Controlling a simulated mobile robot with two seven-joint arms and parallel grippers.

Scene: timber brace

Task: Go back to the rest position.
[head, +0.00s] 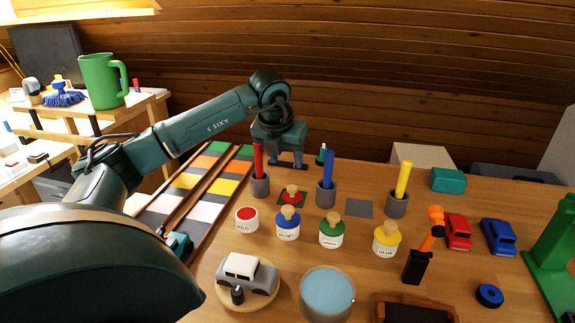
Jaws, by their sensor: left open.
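My left arm reaches in from the left, and its left gripper (286,163) points down near the back of the workbench (360,255). Its two fingers stand apart and nothing shows between them. It is behind the grey cups with the red stick (258,160) and the blue stick (328,170). Whether the fingers touch the bench is hard to tell. My right gripper is out of view.
Labelled paint jars (288,229), a yellow stick (403,180) in a cup, a grey toy car (248,274) and a water bowl (327,295) crowd the bench. A green jug (100,82) stands on the left table.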

